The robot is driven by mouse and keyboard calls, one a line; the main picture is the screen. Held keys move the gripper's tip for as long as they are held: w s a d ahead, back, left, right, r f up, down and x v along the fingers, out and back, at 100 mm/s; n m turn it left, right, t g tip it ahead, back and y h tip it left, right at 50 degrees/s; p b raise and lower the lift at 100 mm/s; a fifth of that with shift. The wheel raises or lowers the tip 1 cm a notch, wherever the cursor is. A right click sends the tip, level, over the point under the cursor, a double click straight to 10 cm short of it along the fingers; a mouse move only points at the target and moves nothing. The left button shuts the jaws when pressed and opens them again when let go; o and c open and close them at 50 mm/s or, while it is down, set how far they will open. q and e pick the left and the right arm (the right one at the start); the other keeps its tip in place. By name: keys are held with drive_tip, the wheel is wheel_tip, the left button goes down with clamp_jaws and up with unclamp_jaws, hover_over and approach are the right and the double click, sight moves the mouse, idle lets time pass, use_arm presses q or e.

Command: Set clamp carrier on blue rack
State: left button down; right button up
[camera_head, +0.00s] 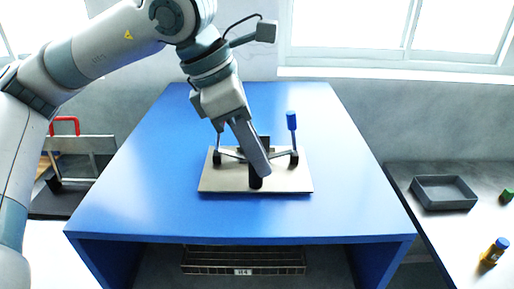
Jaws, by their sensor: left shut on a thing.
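The clamp carrier (220,184) is a tan flat plate with dark clamps and a blue-tipped lever (291,121) standing up at its right. It lies on or just above the top of the blue rack (130,200); I cannot tell whether it touches. My left gripper (257,178) reaches down from above and is shut on a dark upright part at the carrier's middle. The gripper hides part of the clamps. My right gripper is not in view.
A grey tray (443,205) stands on the side table at the right, with a yellow bottle-like thing (494,251) near the front. A metal carrier with a red handle (66,119) is at the left. The blue top is clear around the plate.

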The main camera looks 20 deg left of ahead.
use_arm(q)
drive_tip(key=shift+f, duration=0.2)
drive_tip(key=shift+f+b, duration=0.15)
drive_tip(key=shift+b, duration=0.15)
drive_tip(key=c, duration=1.6)
unclamp_jaws()
drive_tip(key=shift+r, duration=0.25)
